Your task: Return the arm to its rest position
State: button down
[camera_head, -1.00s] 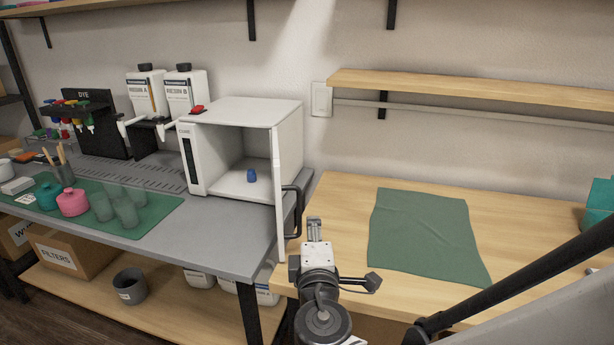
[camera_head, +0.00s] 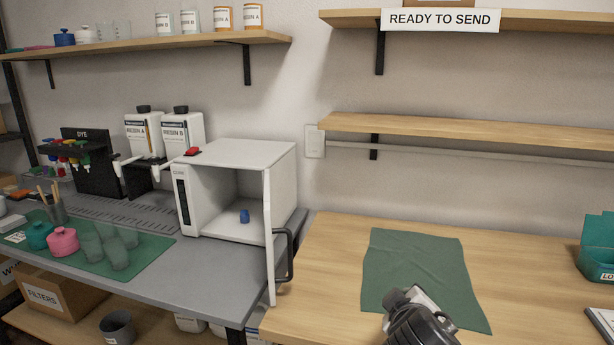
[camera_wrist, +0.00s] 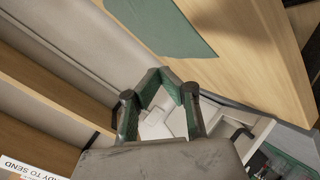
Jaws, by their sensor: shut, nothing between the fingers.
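My gripper (camera_wrist: 170,80) shows in the wrist view with its fingers shut and nothing between them. In the head view my arm's end is at the bottom, in front of the green cloth (camera_head: 410,262) on the wooden table (camera_head: 335,245); the fingers cannot be made out there. The cloth also shows at the top of the wrist view (camera_wrist: 165,25). The arm's end is to the right of the white curing box (camera_head: 240,153), clear of its open door (camera_head: 269,240).
A teal bin (camera_head: 598,255) stands at the table's right. A wooden shelf (camera_head: 470,130) runs above the table, below another labelled READY TO SEND (camera_head: 440,19). Cups and pots stand on the left green mat (camera_head: 150,255). The table beside the cloth is mostly bare.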

jog(key=s+d+m+g+y, duration=0.2)
jog(key=s+m+g+y, duration=0.25)
jog(key=s+m, duration=0.55)
notch_tip(320, 180, up, 13)
jog(key=s+n+p, duration=0.1)
jog(key=n+p, duration=0.1)
jog(key=p, duration=1.1)
jog(key=shift+s+a+n+h+p, duration=0.3)
jog(key=shift+h+p, duration=0.1)
jog(key=shift+h, duration=0.05)
jog(key=shift+d, duration=0.1)
